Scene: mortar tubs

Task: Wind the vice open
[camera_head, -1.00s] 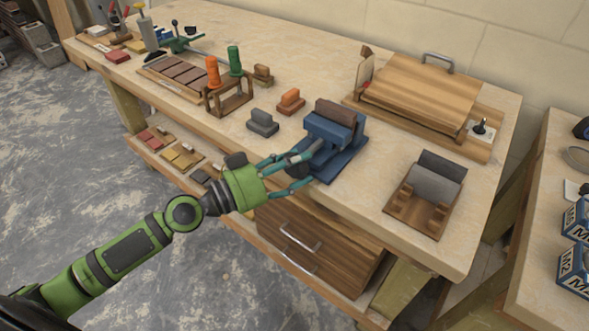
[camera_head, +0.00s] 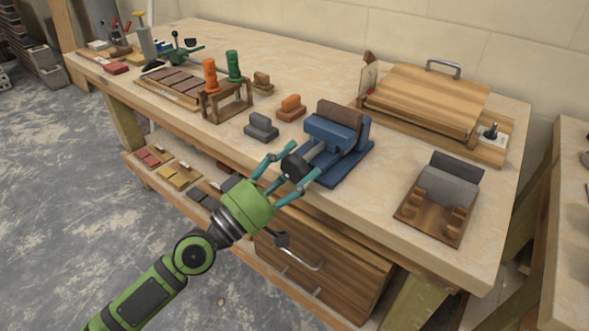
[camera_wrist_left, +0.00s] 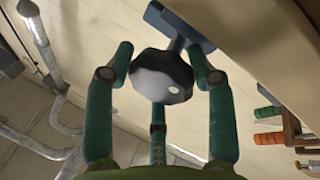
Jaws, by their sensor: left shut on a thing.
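The blue vice (camera_head: 343,168) stands at the front edge of the workbench, with a brown block (camera_head: 341,114) upright at its jaws. A dark round knob (camera_head: 295,167) sits on the vice's screw, facing the front of the bench. My left gripper (camera_head: 290,165) is shut on this knob, with its teal fingers spread around it. In the left wrist view the faceted knob (camera_wrist_left: 162,76) sits between the fingers, the blue vice body partly visible behind it. Whether a gap shows between the jaws and block I cannot tell. My right gripper is not in view.
A grey block (camera_head: 262,127) and an orange block (camera_head: 291,108) lie left of the vice. A wooden stand (camera_head: 228,103) holds orange and green handles. A wooden box (camera_head: 425,95) stands behind, and a wooden holder (camera_head: 435,215) is to the right.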

